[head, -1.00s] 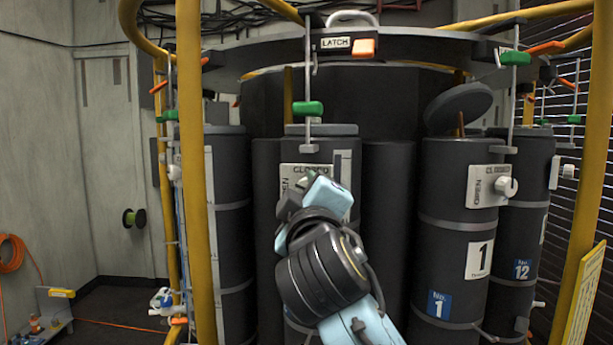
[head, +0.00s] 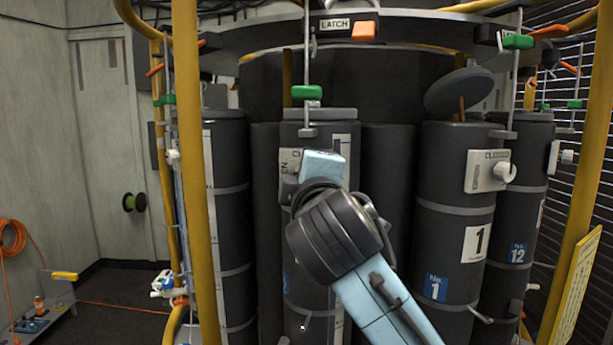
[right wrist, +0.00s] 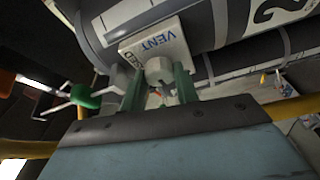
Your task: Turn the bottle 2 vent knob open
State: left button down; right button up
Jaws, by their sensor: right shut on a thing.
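Bottle 2 is the dark cylinder (head: 310,290) in the middle of the head view; its large 2 label shows in the right wrist view (right wrist: 270,12). Its white vent plate (head: 290,160) is mostly covered by my right wrist in the head view. In the right wrist view the plate (right wrist: 155,45) reads VENT, with part of CLOSED showing. The pale vent knob (right wrist: 158,70) sits on the plate. My right gripper (right wrist: 160,93) is shut on this knob, with its green fingers on either side. My left gripper is out of view.
Bottle 1 (head: 455,220) stands to the right with its own vent knob (head: 503,172). A yellow post (head: 191,200) rises on the left. A green-handled clamp (head: 306,92) hangs above bottle 2. A small bench (head: 60,300) stands at far left.

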jog(key=o, duration=1)
jog(key=shift+s, duration=0.1)
jog(key=shift+s+d+f+b, duration=0.25)
jog(key=shift+s+b, duration=0.4)
jog(key=shift+s, duration=1.55)
jog(key=shift+s+d+f+b, duration=0.1)
jog(key=shift+s+d+b, duration=0.35)
jog(key=shift+s, duration=1.75)
jog(key=shift+s+d+f+b, duration=0.15)
jog(key=shift+s+b, duration=0.65)
jog(key=shift+s, duration=1.4)
